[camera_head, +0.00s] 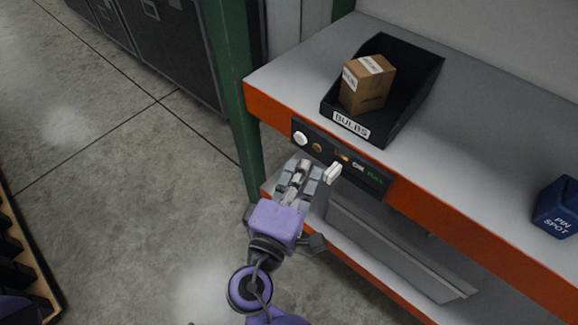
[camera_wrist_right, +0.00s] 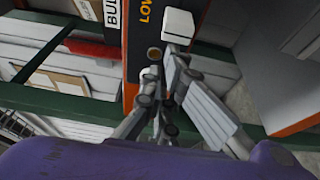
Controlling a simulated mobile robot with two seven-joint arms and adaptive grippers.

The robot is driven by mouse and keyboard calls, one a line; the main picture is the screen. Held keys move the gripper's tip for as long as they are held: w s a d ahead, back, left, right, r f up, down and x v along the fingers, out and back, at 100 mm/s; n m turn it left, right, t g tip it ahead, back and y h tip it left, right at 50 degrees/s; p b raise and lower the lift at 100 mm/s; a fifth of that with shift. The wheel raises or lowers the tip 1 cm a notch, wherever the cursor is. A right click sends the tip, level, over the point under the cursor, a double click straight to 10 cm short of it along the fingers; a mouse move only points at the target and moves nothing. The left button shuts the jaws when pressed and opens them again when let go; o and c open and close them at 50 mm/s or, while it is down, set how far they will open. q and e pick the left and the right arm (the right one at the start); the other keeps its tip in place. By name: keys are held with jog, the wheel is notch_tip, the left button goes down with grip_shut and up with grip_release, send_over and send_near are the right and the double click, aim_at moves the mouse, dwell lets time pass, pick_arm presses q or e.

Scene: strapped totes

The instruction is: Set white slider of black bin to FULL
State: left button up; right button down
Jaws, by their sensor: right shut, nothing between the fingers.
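The black bin (camera_head: 417,88) labelled BULBS stands on the shelf, holding a cardboard box (camera_head: 368,84). On the shelf's front edge below it is a dark panel (camera_head: 318,147) with a yellow LOW, a white OK and a green FULL mark. The white slider (camera_head: 333,173) sticks out of the panel near LOW; it also shows in the right wrist view as a white block (camera_wrist_right: 179,25) beside the LOW lettering. My right gripper (camera_head: 301,168) is shut and empty, just left of the slider. I cannot tell whether they touch. My left gripper is out of view.
A white round button (camera_head: 300,138) and a small amber knob (camera_head: 317,147) sit on the panel's left part. A blue PIN SPOT bin (camera_head: 558,207) is further right on the shelf. A green post (camera_head: 233,90) stands left of the panel. A lower shelf lies beneath.

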jog(key=shift+s+d, duration=0.1)
jog(key=shift+d, duration=0.1)
jog(key=s+d, duration=0.5)
jog(key=d, duration=0.2)
jog(key=shift+p, duration=0.4)
jog(key=shift+d, duration=0.1)
